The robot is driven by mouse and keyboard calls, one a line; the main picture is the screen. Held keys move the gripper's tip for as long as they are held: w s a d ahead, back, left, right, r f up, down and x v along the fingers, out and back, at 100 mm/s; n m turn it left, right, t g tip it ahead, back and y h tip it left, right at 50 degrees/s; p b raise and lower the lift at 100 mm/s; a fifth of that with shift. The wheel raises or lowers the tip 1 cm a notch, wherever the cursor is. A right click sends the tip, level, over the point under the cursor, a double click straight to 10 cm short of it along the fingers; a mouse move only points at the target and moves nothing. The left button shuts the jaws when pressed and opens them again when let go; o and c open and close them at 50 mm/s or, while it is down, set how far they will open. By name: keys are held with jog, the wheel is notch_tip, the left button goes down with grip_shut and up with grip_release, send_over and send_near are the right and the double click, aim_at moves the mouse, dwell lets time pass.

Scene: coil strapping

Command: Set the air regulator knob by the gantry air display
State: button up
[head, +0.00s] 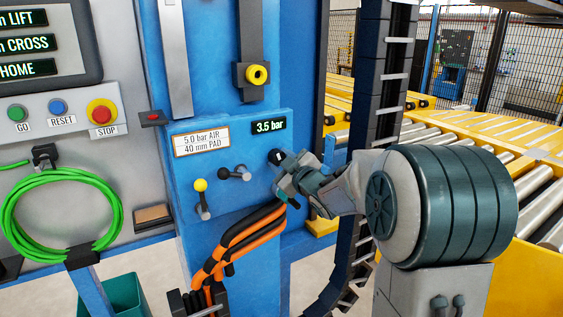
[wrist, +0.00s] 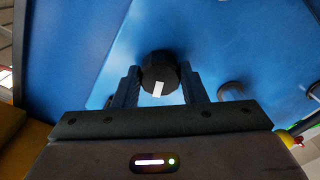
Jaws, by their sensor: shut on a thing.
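The air regulator knob (head: 276,157) is a round black knob with a white mark, on the blue gantry panel (head: 240,195). The air display (head: 269,126) above it reads 3.5 bar in green. A label (head: 201,139) to its left reads "5.0 bar AIR, 40 mm PAD". My gripper (head: 284,172) is at the knob. In the wrist view the knob (wrist: 158,76) sits between the two fingers of my gripper (wrist: 160,84), which are closed on its sides. Its white mark points toward the bottom of that view. The fingers partly cover the knob in the head view.
A black lever (head: 235,173) and a yellow-knobbed lever (head: 202,198) stand left of the knob. Orange and black hoses (head: 238,240) hang below. A black cable chain (head: 380,100) runs behind my arm. GO, RESET and STOP buttons (head: 101,112) are at left, above a green hose coil (head: 62,215).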

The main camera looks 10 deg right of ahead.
jog(key=m, duration=0.4)
jog(key=shift+m+p, duration=0.55)
jog(key=shift+m, duration=1.25)
jog(key=shift+f, duration=0.1)
jog(key=o, duration=1)
jog(key=b+v, duration=0.2)
jog(key=v, duration=1.1)
jog(key=shift+s, duration=0.4)
